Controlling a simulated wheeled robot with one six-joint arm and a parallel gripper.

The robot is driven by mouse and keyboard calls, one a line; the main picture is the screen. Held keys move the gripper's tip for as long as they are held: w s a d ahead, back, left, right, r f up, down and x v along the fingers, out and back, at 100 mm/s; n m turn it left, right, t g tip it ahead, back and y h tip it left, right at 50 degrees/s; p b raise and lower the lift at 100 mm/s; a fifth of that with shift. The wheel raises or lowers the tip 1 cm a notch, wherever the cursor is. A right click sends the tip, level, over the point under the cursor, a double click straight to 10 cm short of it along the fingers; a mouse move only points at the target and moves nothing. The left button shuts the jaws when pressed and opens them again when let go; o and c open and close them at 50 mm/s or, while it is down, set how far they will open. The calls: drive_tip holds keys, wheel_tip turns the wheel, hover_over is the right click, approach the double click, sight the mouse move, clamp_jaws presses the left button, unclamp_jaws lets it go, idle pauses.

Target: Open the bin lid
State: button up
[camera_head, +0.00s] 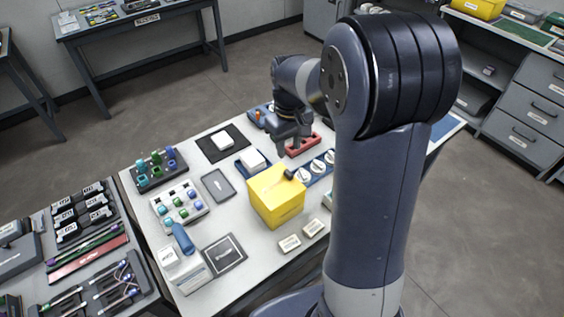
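A yellow box-shaped bin (279,207) stands on the light worktable, right of its middle. Its yellow top appears closed, and a small dark knob (289,174) sits near the top's right back edge. My gripper (287,148) points down behind and above the bin, apart from the knob. Its dark fingers are small in view and partly overlap each other, so their opening is unclear. I see nothing held in it.
A red block with holes (303,146) lies behind the bin. A blue tray with round white pieces (318,170) is to its right. A white block in a blue tray (252,160) is behind left. My arm hides the table's right side.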

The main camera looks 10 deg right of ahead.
sight(288, 172)
wheel_tip(288, 172, down, 10)
drive_tip(key=shift+s+r+p, duration=0.1)
drive_tip(key=shift+p, duration=0.45)
drive_tip(key=shift+c, duration=0.5)
clamp_jaws()
